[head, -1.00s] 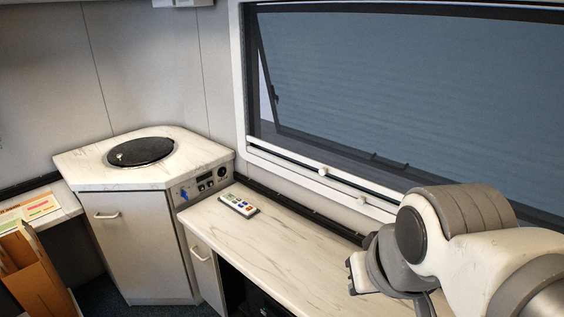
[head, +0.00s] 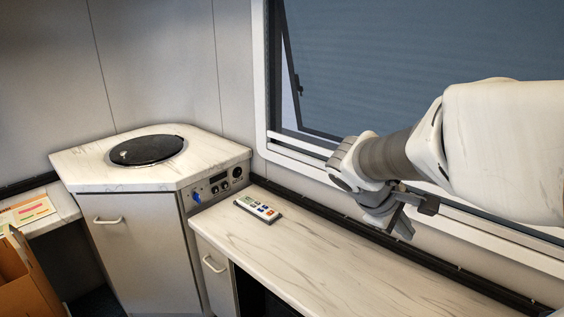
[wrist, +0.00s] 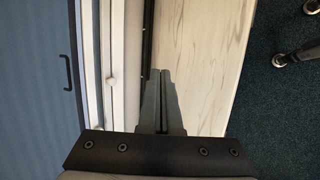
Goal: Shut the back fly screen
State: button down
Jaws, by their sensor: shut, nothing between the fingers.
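The window (head: 262,90) is at the right in the head view, with a white frame and a dark pane hinged outward. No screen mesh can be made out across its opening. White bars (head: 300,144) run along its lower edge. In the wrist view, a small pale knob (wrist: 110,82) sits on a white bar to the left of my gripper (wrist: 158,72). My gripper is shut and empty, over the strip between window and worktop, apart from the knob. In the head view, my gripper (head: 402,230) is below the sill, and my arm hides part of the lower bars.
A pale worktop (head: 310,245) runs under the window with a remote control (head: 257,209) on it. A corner cabinet (head: 135,250) with a round black lid (head: 147,150) stands at the left. A cardboard box (head: 30,280) is at the lower left. Chair feet (wrist: 279,60) show in the wrist view.

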jog(key=w+d+f+n+t+h+b, duration=0.15)
jog(key=w+f+n+h+b, duration=0.45)
jog(key=w, duration=0.7)
jog(key=w+a+f+n+t+b, duration=0.2)
jog(key=w+a+f+n+t, duration=0.2)
jog(key=w+n, duration=0.25)
jog(key=w+a+f+n+t+b, duration=0.3)
jog(key=w+a+f+n+t, duration=0.15)
jog(key=w, duration=0.25)
jog(key=w+d+r+b, duration=0.2)
jog(key=w+d+r, duration=0.3)
jog(key=d, duration=0.3)
jog(key=shift+w+r+b, duration=0.3)
jog(key=shift+w+r, duration=0.05)
jog(key=shift+w, duration=0.5)
notch_tip(320, 180, up, 55)
jog(key=p, duration=3.7)
jog(key=shift+r, duration=0.15)
